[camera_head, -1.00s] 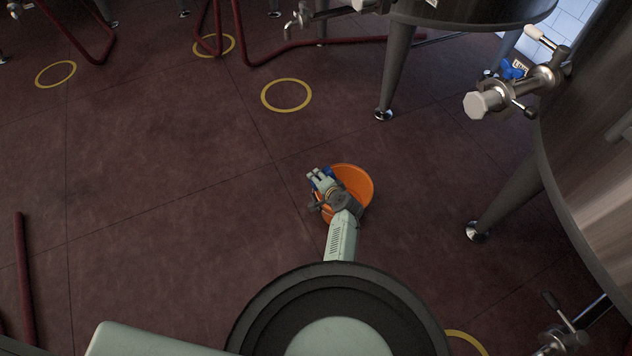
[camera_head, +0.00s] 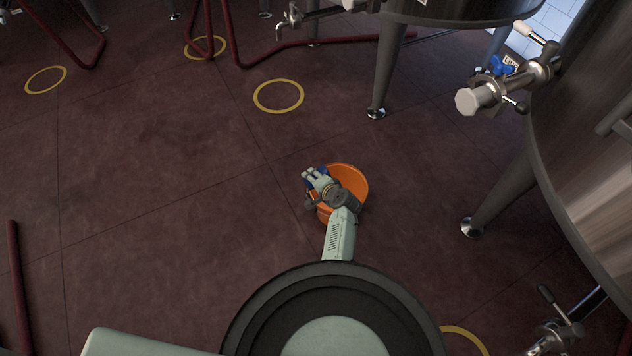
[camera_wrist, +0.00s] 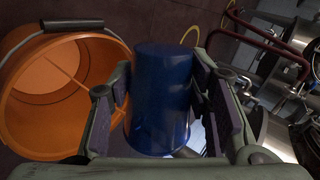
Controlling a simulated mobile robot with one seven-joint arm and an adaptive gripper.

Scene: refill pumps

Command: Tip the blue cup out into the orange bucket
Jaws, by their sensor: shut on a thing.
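The orange bucket (camera_head: 351,178) stands on the floor in front of me, partly hidden by my arm in the head view. In the wrist view the bucket (camera_wrist: 20,105) is at the left, its open mouth and inner wall showing. My gripper (camera_head: 312,181) is at the bucket's left side, over or beside its rim. In the wrist view my gripper (camera_wrist: 160,100) is shut on the blue cup (camera_wrist: 160,95), one finger on each side. In the head view only a little blue of the cup shows beside the fingers. The cup's mouth and contents cannot be seen.
A large steel tank (camera_head: 590,150) on legs stands at the right, with a valve (camera_head: 490,98) sticking out. Another tank (camera_head: 450,12) is at the back. Red hoses (camera_head: 310,42) lie at the back and left. The floor left of the bucket is clear.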

